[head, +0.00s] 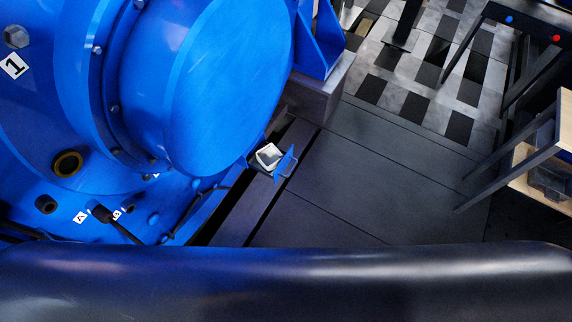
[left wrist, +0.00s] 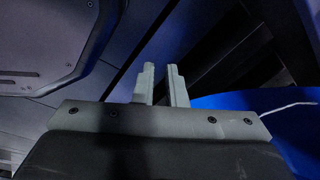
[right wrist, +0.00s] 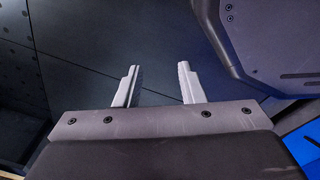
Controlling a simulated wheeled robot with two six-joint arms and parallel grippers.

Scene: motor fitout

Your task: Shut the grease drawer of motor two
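In the head view a large blue motor (head: 225,90) fills the left side; the label on it reads 1. A small drawer (head: 284,165) with a blue front and handle stands pulled out at the motor's lower right edge. Something white (head: 268,156) shows inside it. Neither gripper shows in the head view. In the left wrist view my left gripper (left wrist: 162,85) has its fingers a small gap apart with nothing between them. In the right wrist view my right gripper (right wrist: 158,85) has its fingers wide apart and empty, above dark floor. The drawer does not show clearly in either wrist view.
A dark rounded bar crosses the bottom of the head view. Dark floor plates (head: 370,180) right of the drawer are clear. A table with red and blue buttons (head: 530,25) and a wooden shelf (head: 545,150) stand at right. A cable (head: 125,231) hangs at the motor's base.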

